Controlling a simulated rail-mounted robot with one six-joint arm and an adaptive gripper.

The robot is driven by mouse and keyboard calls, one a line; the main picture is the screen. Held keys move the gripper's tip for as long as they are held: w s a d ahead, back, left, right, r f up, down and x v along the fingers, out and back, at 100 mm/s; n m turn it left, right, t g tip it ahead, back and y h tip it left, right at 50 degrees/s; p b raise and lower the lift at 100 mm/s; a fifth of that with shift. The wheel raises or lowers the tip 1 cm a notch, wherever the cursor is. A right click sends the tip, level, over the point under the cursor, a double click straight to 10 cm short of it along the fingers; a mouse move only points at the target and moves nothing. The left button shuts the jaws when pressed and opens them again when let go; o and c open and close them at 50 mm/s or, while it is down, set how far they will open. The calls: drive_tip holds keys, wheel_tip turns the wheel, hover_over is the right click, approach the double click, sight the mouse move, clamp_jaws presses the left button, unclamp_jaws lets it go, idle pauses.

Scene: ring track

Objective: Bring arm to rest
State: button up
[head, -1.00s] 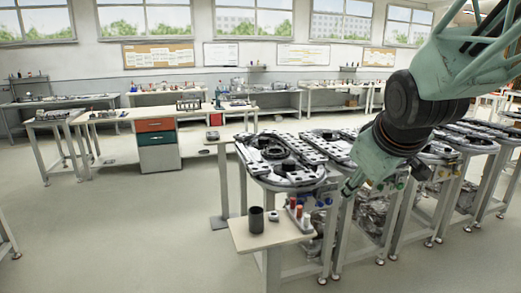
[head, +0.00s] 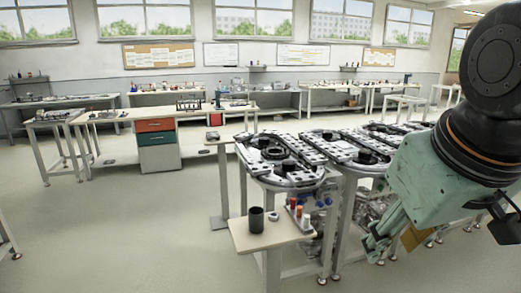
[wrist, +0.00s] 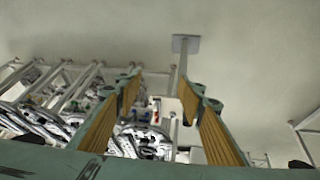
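My arm (head: 455,160) is green with black joints and fills the right side of the head view. My gripper (head: 378,248) hangs at its lower end, pointing down and left, to the right of the small side table (head: 250,240). In the wrist view my gripper (wrist: 165,88) shows two fingers with orange pads, spread wide apart. Nothing is held between them. Beyond the fingers are the ring track tables, seen at a distance.
The ring track (head: 285,178) on white-legged tables runs behind my gripper. A black cup (head: 256,220) and several coloured pegs (head: 299,213) stand on the side table. A workbench with drawers (head: 155,140) is at the left. The floor (head: 120,235) at the front left is clear.

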drive_tip(key=s+a+f+m+g, duration=0.1)
drive_tip(key=s+m, duration=0.1)
drive_tip(key=s, duration=1)
drive_tip(key=shift+s+a, duration=0.15)
drive_tip(key=shift+a, duration=0.2)
